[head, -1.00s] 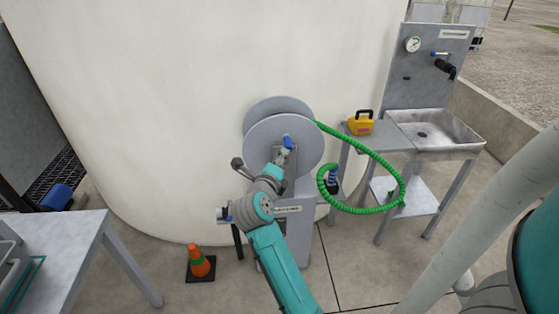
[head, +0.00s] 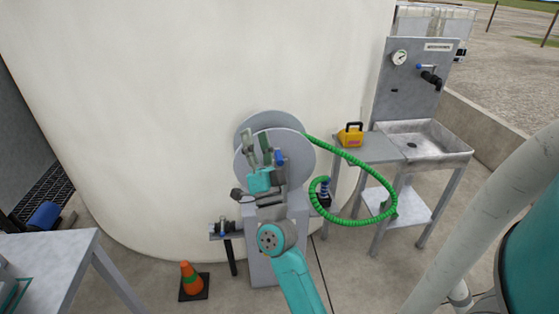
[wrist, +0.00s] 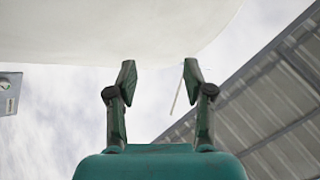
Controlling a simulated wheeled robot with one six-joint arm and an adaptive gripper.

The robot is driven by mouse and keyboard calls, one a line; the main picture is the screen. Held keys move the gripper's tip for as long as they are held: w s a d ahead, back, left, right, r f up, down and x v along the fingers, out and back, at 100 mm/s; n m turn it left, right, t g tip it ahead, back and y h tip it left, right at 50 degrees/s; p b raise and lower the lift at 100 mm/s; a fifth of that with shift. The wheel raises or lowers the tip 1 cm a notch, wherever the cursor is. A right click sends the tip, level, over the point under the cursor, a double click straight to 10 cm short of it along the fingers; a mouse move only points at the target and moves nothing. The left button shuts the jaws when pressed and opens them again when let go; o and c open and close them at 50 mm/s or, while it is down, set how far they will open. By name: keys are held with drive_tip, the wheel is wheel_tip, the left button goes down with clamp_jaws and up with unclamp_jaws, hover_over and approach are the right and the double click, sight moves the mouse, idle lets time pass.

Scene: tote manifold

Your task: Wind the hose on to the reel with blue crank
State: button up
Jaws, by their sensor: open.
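The grey hose reel (head: 300,160) stands against the large white tank in the head view. Its blue crank handle (head: 280,157) shows on the front disc, just right of my gripper. The green hose (head: 382,172) leaves the top of the reel, runs right in a wide loop and ends at a dark and blue fitting (head: 324,194) beside the reel stand. My gripper (head: 256,138) points upward in front of the disc, apart from the handle as far as I can tell. In the wrist view, my gripper (wrist: 158,76) has its fingers spread with nothing between them.
A yellow box (head: 350,137) sits on a grey side table next to a metal sink (head: 430,137) with a gauge panel. An orange cone (head: 191,279) stands on the floor at lower left. A grey table (head: 50,262) is at far left. A pale pipe crosses the right.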

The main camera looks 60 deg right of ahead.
wheel_tip(320, 180, down, 4)
drive_tip(key=w+n+y, duration=0.2)
drive_tip(key=n+y, duration=0.2)
drive_tip(key=n, duration=0.2)
drive_tip(key=n+g, duration=0.3)
drive_tip(key=g, duration=0.6)
approach(280, 164)
drive_tip(key=shift+h, duration=0.4)
drive_tip(key=x, duration=1.2)
drive_tip(key=shift+f, duration=0.15)
drive_tip(key=shift+c, duration=0.3)
drive_tip(key=shift+a, duration=0.1)
clamp_jaws()
